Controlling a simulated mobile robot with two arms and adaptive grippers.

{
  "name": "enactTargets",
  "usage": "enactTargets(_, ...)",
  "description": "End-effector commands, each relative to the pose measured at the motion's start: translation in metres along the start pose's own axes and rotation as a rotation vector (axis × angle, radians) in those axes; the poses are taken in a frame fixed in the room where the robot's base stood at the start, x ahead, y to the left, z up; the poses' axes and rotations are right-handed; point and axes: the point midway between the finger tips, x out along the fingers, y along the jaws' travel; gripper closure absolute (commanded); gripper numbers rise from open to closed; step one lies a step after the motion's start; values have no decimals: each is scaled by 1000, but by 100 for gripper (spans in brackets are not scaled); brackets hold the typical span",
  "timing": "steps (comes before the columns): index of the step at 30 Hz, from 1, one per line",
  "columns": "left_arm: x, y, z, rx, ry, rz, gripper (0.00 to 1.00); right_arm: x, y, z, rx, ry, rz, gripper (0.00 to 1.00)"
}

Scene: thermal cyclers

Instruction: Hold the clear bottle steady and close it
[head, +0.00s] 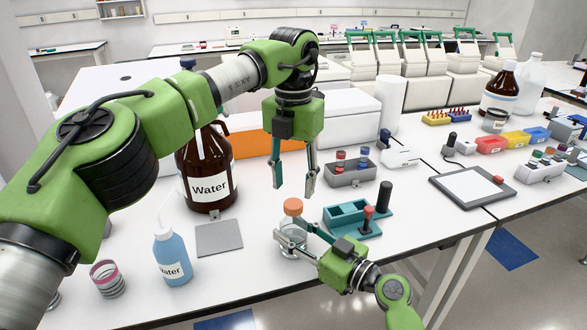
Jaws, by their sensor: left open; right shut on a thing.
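The clear bottle (292,251) stands upright near the front edge of the table. An orange cap (293,206) sits at its top; I cannot tell whether it is screwed tight. My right gripper (292,237) is shut on the bottle's body from the front right, its fingers on either side and partly hiding it. My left gripper (292,191) points straight down just above the cap. Its fingers are apart with nothing between them, and the tips appear slightly higher than the cap.
A teal holder (345,219) with a red-topped tool stands right of the bottle. A grey pad (219,238), a blue wash bottle (171,257) and a brown Water jug (207,188) are to the left. A grey tube rack (350,175) stands behind.

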Motion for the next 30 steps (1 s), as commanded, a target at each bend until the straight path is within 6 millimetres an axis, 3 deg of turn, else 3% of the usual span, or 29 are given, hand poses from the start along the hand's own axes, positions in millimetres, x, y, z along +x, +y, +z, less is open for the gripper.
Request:
enactTargets(9,44,0,0,1,2,0,58,0,0,0,0,0,0,100)
enactTargets(21,52,0,0,0,0,0,58,0,0,0,0,0,0,100)
enactTargets(22,52,0,0,0,0,0,61,0,0,0,0,0,0,100)
enactTargets(26,52,0,0,0,0,0,95,0,0,0,0,0,0,100)
enactTargets(30,52,0,0,0,0,0,98,0,0,0,0,0,0,100)
